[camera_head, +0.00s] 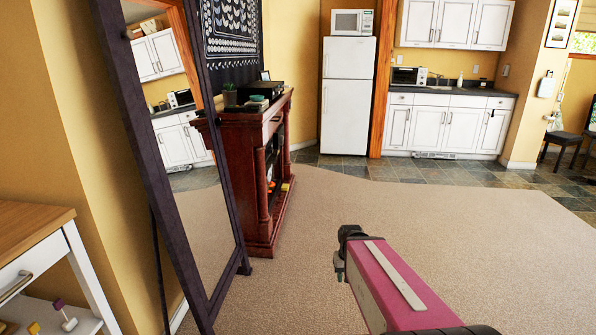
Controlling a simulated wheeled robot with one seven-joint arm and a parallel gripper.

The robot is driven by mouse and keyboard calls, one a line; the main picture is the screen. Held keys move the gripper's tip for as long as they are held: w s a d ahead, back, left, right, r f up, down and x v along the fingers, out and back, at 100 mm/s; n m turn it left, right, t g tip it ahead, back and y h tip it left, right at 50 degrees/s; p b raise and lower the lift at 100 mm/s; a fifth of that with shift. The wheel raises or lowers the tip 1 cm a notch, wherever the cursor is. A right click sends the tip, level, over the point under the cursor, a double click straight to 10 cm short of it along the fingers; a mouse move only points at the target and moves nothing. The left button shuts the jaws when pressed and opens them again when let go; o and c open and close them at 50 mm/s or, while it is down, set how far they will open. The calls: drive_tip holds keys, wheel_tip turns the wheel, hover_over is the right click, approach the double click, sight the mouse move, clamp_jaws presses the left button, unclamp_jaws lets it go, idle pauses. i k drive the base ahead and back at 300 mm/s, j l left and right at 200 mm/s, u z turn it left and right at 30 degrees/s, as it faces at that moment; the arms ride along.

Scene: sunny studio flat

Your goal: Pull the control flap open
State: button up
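I cannot make out a control flap anywhere in this view. My arm, a pink link with a pale stripe, reaches in from the bottom right. My gripper (343,248) seems to be the small dark part at its far end, held out over the carpet. Its fingers cannot be told apart, so I cannot see whether it is open or shut. Nothing held shows at it, and it appears apart from all furniture.
A tall dark-framed mirror (208,230) leans at the left, beside a wooden-topped white table (30,228). A red-brown cabinet (238,165) stands behind it. A white fridge (347,95) and kitchen cupboards (445,128) line the back. The carpet (470,220) is clear.

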sight(278, 136)
drive_tip(key=i+l+z, duration=0.15)
drive_tip(key=i+z, duration=0.25)
drive_tip(key=i, duration=0.45)
drive_tip(key=i+j+z, duration=0.15)
drive_tip(key=i+z, duration=0.25)
drive_tip(key=i, duration=0.5)
drive_tip(key=i+u, duration=0.25)
drive_tip(key=i, duration=0.35)
drive_tip(key=i+l+u, duration=0.1)
drive_tip(key=i+u, duration=0.15)
drive_tip(key=i, duration=0.3)
drive_tip(key=i+l+u, duration=0.25)
drive_tip(key=i, duration=0.35)
drive_tip(key=i+l+u, duration=0.25)
drive_tip(key=i, duration=0.2)
drive_tip(key=i+l+u, duration=0.3)
drive_tip(key=i, duration=0.15)
drive_tip(key=i+j, duration=0.05)
drive_tip(key=j, duration=0.05)
